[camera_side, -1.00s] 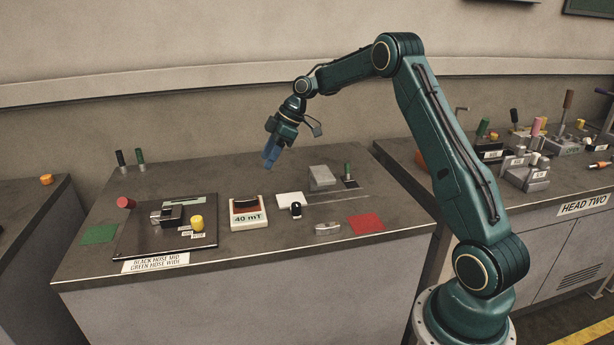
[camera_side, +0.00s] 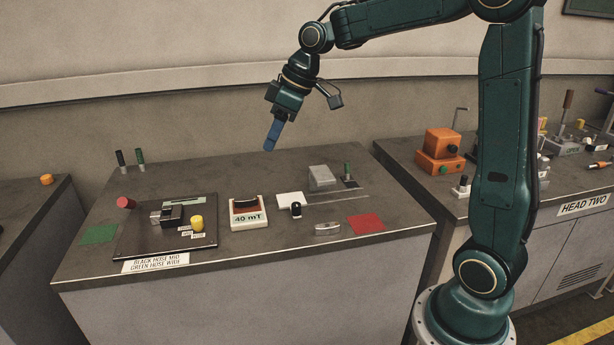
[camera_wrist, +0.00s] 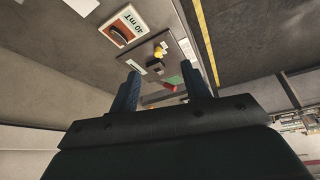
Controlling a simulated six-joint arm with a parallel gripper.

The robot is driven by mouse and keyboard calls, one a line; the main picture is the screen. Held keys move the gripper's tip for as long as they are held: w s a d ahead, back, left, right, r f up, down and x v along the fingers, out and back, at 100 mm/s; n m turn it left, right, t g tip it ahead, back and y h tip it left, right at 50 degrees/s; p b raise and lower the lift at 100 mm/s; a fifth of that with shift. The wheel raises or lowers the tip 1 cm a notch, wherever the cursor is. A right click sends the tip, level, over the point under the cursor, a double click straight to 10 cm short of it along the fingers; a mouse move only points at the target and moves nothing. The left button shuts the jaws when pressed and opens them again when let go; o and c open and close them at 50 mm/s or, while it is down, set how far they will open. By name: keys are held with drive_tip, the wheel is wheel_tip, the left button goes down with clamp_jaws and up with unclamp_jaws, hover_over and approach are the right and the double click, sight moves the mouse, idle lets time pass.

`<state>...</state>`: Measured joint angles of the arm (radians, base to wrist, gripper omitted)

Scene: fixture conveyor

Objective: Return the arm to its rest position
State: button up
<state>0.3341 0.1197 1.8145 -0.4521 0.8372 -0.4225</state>
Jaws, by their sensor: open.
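My gripper (camera_side: 272,136) hangs in the air above the back of the middle bench, with its blue fingers pointing down. In the wrist view its two blue fingers (camera_wrist: 161,90) stand apart with nothing between them, so it is open and empty. My arm's upper link stands nearly upright over the base, and the forearm reaches to the left. No fingertip touches the bench or anything on it.
The bench (camera_side: 200,266) below carries a dark fixture plate (camera_side: 133,244) with a yellow knob (camera_side: 197,223), a 40 mT meter (camera_side: 247,213), a grey block (camera_side: 321,176) and red (camera_side: 366,223) and green (camera_side: 99,234) patches. Orange boxes (camera_side: 440,146) stand on the right bench.

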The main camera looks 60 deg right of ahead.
drive_tip(key=s+a+m+h, duration=0.1)
drive_tip(key=s+a+m, duration=0.1)
drive_tip(key=s, duration=1)
drive_tip(key=s+a+f+m+t+h, duration=0.1)
drive_tip(key=s+a+m, duration=0.2)
drive_tip(key=s, duration=1)
drive_tip(key=shift+s+a+f+m, duration=0.15)
drive_tip(key=shift+s+a+m, duration=0.15)
drive_tip(key=shift+a, duration=0.2)
